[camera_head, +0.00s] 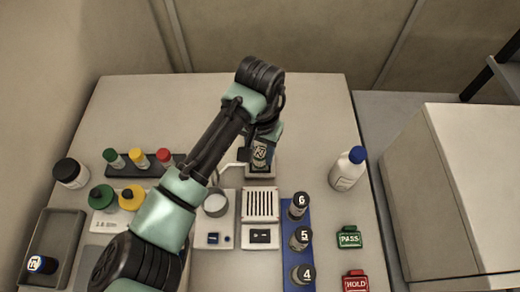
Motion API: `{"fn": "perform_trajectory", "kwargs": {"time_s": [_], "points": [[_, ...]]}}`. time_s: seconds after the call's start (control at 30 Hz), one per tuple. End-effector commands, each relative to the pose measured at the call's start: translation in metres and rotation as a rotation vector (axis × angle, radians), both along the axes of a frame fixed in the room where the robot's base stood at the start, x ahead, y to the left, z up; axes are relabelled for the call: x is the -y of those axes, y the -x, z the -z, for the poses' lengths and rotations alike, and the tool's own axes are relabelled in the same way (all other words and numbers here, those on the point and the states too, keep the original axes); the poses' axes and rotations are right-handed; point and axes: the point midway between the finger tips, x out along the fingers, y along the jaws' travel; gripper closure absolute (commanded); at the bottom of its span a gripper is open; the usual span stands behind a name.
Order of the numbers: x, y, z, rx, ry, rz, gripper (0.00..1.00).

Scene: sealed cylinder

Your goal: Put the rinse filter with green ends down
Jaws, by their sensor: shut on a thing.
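My gripper (259,160) points down over a small pale square holder (260,172) at the middle of the table. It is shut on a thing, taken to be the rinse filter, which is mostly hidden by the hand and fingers. I cannot make out its green ends, or whether it touches the holder. Small green-, yellow- and red-capped pieces stand in a dark rack (120,170) at the left.
A white bottle with a blue cap (347,169) stands right of my gripper. Numbered dark cylinders stand on a blue strip (287,232). The table's back (170,100) is clear.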

Motion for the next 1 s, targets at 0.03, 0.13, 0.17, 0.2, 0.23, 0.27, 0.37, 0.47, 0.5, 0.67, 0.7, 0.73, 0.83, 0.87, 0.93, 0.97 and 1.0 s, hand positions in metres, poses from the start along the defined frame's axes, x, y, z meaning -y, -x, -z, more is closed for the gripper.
{"fn": "perform_trajectory", "kwargs": {"time_s": [0.03, 0.13, 0.17, 0.2, 0.23, 0.27, 0.37, 0.47, 0.5, 0.67, 0.7, 0.73, 0.83, 0.87, 0.93, 0.97, 1.0], "points": [[0.0, 0.0, 0.0, 0.0, 0.0, 0.0, 1.0], [0.0, 0.0, 0.0, 0.0, 0.0, 0.0, 1.0], [0.0, 0.0, 0.0, 0.0, 0.0, 0.0, 1.0], [0.0, 0.0, 0.001, 0.0, 0.001, 0.0, 1.0], [0.0, 0.0, 0.002, 0.0, 0.001, 0.0, 1.0], [0.0, 0.0, 0.003, 0.0, 0.001, -0.001, 1.0], [0.0, 0.0, 0.006, 0.0, 0.002, 0.0, 1.0], [0.0, 0.0, 0.005, 0.001, 0.001, 0.0, 0.41], [0.0, 0.0, 0.005, 0.001, 0.001, 0.0, 0.34], [0.0, 0.0, 0.005, 0.001, 0.0, 0.0, 0.28], [0.0, 0.0, 0.005, 0.001, 0.0, 0.0, 0.28], [0.0, 0.0, 0.005, 0.001, 0.0, 0.0, 0.28], [0.0, 0.0, 0.004, 0.001, 0.0, 0.0, 0.28], [0.0, 0.0, 0.003, 0.001, -0.001, 0.0, 0.28], [-0.001, -0.001, -0.003, 0.002, -0.001, 0.001, 0.28], [0.0, -0.001, -0.005, 0.002, 0.0, 0.001, 0.28], [0.001, -0.001, -0.01, 0.004, 0.002, 0.002, 0.28]]}}
